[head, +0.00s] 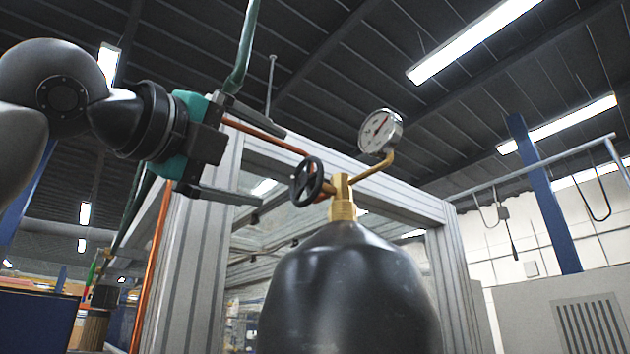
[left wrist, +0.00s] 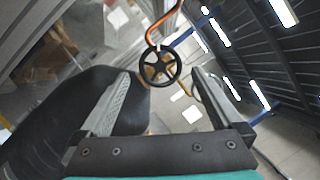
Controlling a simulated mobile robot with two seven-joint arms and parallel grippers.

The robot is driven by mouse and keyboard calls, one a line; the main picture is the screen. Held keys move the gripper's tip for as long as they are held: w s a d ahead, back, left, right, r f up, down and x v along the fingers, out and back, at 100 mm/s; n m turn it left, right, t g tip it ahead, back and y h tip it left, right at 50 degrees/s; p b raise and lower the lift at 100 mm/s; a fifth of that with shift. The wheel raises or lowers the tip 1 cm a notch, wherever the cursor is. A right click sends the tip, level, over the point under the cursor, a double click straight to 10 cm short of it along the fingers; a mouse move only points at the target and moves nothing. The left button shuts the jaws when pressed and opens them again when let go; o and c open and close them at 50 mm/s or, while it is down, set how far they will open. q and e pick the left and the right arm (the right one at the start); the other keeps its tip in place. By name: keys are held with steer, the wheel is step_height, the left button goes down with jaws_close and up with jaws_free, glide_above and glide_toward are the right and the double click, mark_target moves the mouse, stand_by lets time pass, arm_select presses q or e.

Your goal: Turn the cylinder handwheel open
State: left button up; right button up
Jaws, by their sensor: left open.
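The black spoked handwheel (head: 307,181) sits on the left side of the brass valve (head: 343,198) on top of the dark gas cylinder (head: 345,285). My left gripper (head: 262,165) is open and empty, just left of the handwheel, with its fingers pointing right toward it. One finger is above the wheel's height and one a little below. In the left wrist view the handwheel (left wrist: 160,66) shows face-on, beyond and between the two fingertips (left wrist: 165,78), apart from them. The dark cylinder body (left wrist: 70,110) fills the lower left there. My right gripper is in neither view.
A round pressure gauge (head: 381,131) stands on a bent brass stem at the valve's upper right. A copper pipe (head: 265,134) runs to the valve area behind my gripper. A grey metal frame (head: 205,250) stands behind the cylinder.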

mark_target(299, 178)
arm_select(q)
steer(key=p+x, duration=0.4)
steer(key=x, duration=0.7)
steer(key=shift+w+d+r, duration=0.1)
steer(key=shift+w+d, duration=0.15)
steer(key=shift+w, duration=0.05)
steer(key=shift+w+d, duration=0.3)
steer(key=shift+w, duration=0.2)
steer(key=c, duration=1)
steer(key=shift+o, duration=0.2)
